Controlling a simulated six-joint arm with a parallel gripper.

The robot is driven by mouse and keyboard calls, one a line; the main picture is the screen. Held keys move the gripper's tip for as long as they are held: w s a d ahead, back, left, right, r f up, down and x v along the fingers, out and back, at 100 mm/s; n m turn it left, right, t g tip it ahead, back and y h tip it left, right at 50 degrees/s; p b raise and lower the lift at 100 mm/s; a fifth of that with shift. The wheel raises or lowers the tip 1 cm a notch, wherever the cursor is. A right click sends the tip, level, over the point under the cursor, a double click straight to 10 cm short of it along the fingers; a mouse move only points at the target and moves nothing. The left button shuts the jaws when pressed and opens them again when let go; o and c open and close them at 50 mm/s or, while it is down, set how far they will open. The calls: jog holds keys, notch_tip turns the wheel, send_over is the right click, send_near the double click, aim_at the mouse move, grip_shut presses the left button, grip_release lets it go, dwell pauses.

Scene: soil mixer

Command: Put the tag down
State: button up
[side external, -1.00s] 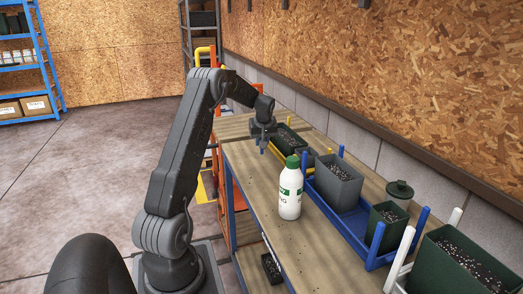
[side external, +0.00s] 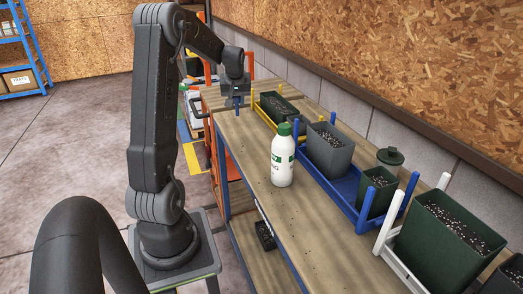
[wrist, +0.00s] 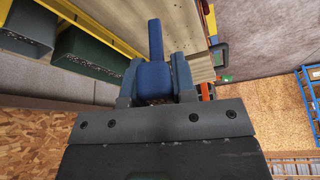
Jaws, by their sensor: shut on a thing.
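The blue tag (wrist: 156,80) is between the fingers of my gripper (wrist: 155,90), which is shut on it. Its narrow end points away from the palm in the wrist view. In the side view my gripper (side external: 236,97) hangs pointing down over the far part of the wooden bench, left of the yellow tray. A small blue bit of the tag (side external: 238,105) shows below the fingers. I cannot tell how far its tip is above the bench top.
The yellow tray (side external: 265,116) holds a dark green planter (side external: 280,112). The blue tray (side external: 340,188) holds a grey planter (side external: 328,152) and a small green pot (side external: 375,198). A white bottle (side external: 282,160) stands on the bench (side external: 246,150). The bench's left strip is otherwise clear.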

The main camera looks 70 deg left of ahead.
jog(key=s+d+m, duration=0.1)
jog(key=s+d, duration=0.4)
jog(key=shift+w+d+f, duration=0.6)
jog(key=shift+w+f, duration=1.2)
jog(key=shift+f, duration=0.1)
jog(key=shift+w+d+f, duration=0.6)
jog(key=shift+w+f, duration=1.25)
jog(key=shift+f, duration=0.05)
jog(key=shift+w+d+f, duration=0.6)
jog(key=shift+w+f, duration=1.2)
jog(key=shift+f, duration=0.1)
jog(key=shift+f, duration=0.15)
jog(key=o, duration=0.9)
jog(key=shift+d+r, duration=0.1)
jog(key=shift+r, duration=0.4)
jog(key=v, duration=1.1)
jog(key=shift+s+d+r, duration=0.1)
jog(key=shift+s+r, duration=0.05)
jog(key=shift+s, duration=0.1)
